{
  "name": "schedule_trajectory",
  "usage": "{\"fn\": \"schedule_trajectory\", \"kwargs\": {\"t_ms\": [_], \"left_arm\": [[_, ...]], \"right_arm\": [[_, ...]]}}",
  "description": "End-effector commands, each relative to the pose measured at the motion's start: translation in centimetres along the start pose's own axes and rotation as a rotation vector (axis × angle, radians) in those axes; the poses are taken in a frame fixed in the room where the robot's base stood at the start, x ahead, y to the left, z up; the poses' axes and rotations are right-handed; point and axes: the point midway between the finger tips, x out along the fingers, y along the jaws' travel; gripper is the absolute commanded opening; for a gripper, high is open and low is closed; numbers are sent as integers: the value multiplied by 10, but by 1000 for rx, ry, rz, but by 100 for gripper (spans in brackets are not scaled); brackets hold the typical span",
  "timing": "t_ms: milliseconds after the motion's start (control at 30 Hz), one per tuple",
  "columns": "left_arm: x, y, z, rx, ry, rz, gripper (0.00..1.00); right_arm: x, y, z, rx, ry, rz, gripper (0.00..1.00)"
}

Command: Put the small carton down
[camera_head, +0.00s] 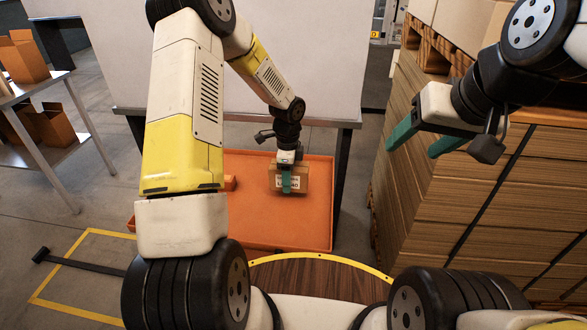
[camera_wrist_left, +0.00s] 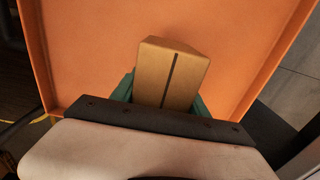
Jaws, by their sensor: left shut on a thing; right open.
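The small carton (camera_head: 291,184) is a brown box with a white printed label, over the orange tray (camera_head: 270,226) in the head view. My left gripper (camera_head: 287,180) reaches down from above and is shut on the carton. In the left wrist view the carton (camera_wrist_left: 172,75) shows a dark stripe along its face and sits between the green fingers (camera_wrist_left: 163,97). I cannot tell whether its underside touches the tray. My right gripper (camera_head: 425,140) is open and empty at the right, in front of stacked cardboard.
Tall stacks of flat cardboard (camera_head: 480,190) stand at the right. A white panel (camera_head: 350,60) rises behind the tray. A shelf with open boxes (camera_head: 40,120) is at the left. The tray's front part is clear, with a raised rim.

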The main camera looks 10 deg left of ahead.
Motion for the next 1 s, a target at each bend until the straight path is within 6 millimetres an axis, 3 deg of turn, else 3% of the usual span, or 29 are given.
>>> {"fn": "schedule_trajectory", "kwargs": {"t_ms": [167, 400, 767, 800, 900, 1000], "left_arm": [[4, -7, 3, 1, 1, 0, 2], [34, -7, 3, 2, 0, 1, 2], [38, -7, 3, 0, 0, 0, 2], [39, -7, 3, 0, 0, 0, 57], [39, -7, 3, 0, 0, 0, 74], [39, -7, 3, 0, 0, 0, 74]], "right_arm": [[0, 0, 0, 0, 0, 0, 61], [0, 0, 0, 0, 0, 0, 61], [0, 0, 0, 0, 0, 0, 61], [0, 0, 0, 0, 0, 0, 61], [0, 0, 0, 0, 0, 0, 61], [0, 0, 0, 0, 0, 0, 61]]}}
